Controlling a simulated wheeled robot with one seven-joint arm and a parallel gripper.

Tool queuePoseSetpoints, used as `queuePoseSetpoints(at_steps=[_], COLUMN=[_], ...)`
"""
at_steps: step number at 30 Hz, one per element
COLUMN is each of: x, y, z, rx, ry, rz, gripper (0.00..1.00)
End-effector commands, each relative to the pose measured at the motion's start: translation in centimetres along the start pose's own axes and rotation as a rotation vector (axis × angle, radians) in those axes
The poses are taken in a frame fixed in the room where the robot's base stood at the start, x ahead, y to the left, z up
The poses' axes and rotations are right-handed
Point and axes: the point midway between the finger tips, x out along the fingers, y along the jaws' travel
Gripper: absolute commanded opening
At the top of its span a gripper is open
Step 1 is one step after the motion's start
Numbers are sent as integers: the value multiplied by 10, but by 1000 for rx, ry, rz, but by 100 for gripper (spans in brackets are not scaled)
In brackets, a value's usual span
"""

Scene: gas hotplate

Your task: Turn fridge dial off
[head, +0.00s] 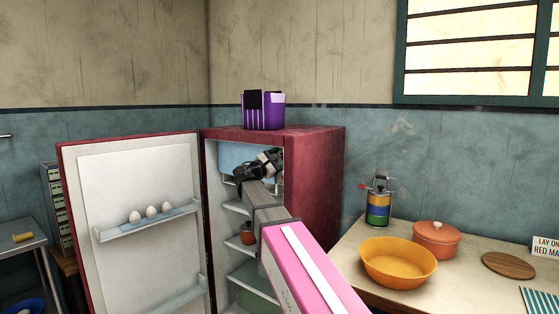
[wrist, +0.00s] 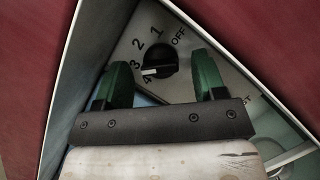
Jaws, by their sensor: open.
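The fridge dial (wrist: 160,55) is a round black knob with a white pointer, on a pale panel in the wrist view. The panel is marked OFF, 1, 2, 3 and 4. The pointer is at the lower left, by the 4, away from OFF at the upper right. My gripper (wrist: 161,66) is open, with its green fingers on either side of the dial; I cannot tell whether they touch it. In the head view the red fridge (head: 315,175) stands with its door (head: 130,180) open, and my arm reaches into its upper part. The dial is hidden there.
The door shelf holds several eggs (head: 151,211). Fridge shelves and a small pot (head: 247,233) lie below my arm. A purple box (head: 263,110) stands on top. The counter at right holds an orange bowl (head: 398,262), a lidded pot (head: 437,239) and a striped canister (head: 378,203).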

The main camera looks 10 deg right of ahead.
Motion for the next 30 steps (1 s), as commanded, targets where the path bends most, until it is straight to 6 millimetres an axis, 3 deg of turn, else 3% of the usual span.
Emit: queuePoseSetpoints(at_steps=[7,11,12,21,30], x=[0,0,0,0,0], y=[0,0,0,1,2], z=[0,0,0,0,0], rx=[0,0,0,27,186], ry=[0,0,0,0,1], rz=[0,0,0,-11,-77], gripper=[61,18,14,15,15])
